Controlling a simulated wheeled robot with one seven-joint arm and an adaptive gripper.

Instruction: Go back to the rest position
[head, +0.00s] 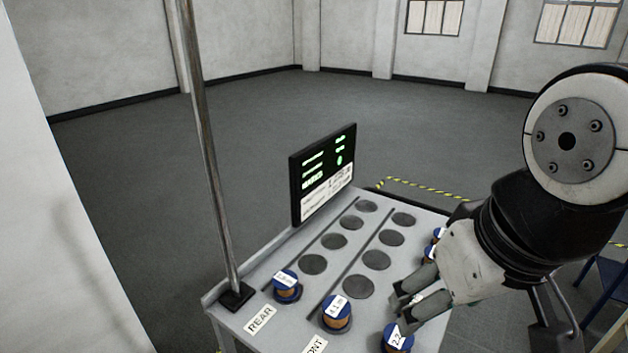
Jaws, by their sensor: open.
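My gripper (404,309) is at the lower right, at the end of my arm, with its fingers apart. It is over the right side of the grey table (275,262), close to a blue-ended copper spool (397,338) at the bottom edge of the head view. I cannot tell whether a fingertip touches that spool. A white label near the fingers is partly covered by them. Two more labelled spools stand on the left part of the table, one in the rear row (286,287) and one in the front row (337,314).
A dark display (323,172) stands at the table's back edge, and a metal pole (212,150) rises at its left corner. Several dark round spots (376,260) are empty. More spools (437,236) sit partly behind my gripper. A blue-framed object (605,285) stands at right.

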